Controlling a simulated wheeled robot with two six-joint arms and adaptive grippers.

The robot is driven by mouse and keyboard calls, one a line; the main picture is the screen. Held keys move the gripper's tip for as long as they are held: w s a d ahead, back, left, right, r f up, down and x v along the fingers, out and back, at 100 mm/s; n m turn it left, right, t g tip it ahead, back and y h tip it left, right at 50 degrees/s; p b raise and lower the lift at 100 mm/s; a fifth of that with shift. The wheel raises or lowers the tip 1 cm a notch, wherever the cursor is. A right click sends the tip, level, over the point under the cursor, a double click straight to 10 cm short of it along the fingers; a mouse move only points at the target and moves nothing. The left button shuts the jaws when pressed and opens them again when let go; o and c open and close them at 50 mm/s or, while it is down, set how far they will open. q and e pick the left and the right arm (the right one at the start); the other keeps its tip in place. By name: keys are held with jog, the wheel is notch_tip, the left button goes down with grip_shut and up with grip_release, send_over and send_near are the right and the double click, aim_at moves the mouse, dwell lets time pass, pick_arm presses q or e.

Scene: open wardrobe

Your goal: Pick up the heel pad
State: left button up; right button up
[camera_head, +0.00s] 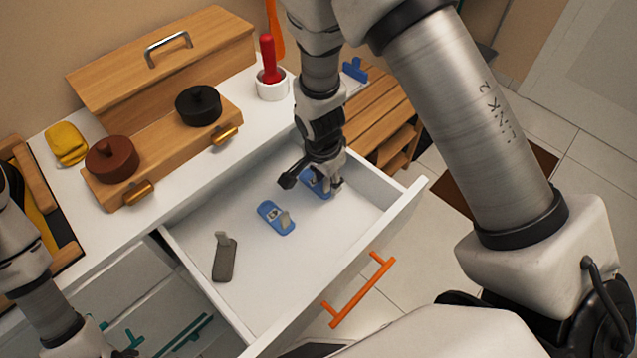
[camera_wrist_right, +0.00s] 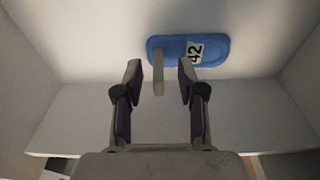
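A blue heel pad (camera_head: 318,187) lies in the open white drawer, partly hidden by my right gripper (camera_head: 314,181). In the right wrist view the pad (camera_wrist_right: 172,49) shows a "42" label and a pale upright tab. My right gripper (camera_wrist_right: 161,75) is open, its fingers apart on either side of the tab, with visible gaps. A second blue pad (camera_head: 268,213) with a label and grey tab lies left of it, and a grey pad (camera_head: 223,264) lies further left. My left gripper (camera_head: 118,351) is low at the bottom left, its fingers mostly hidden.
The white drawer (camera_head: 249,314) has raised walls and an orange handle (camera_head: 360,290). The white top (camera_head: 70,195) carries a wooden box (camera_head: 165,60), a yellow cloth (camera_head: 67,143), polish tins and a red-handled brush (camera_head: 268,60). A slatted wooden rack (camera_head: 380,125) stands behind the drawer.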

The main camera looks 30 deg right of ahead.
jog(key=shift+s+r, duration=0.1)
grip_shut()
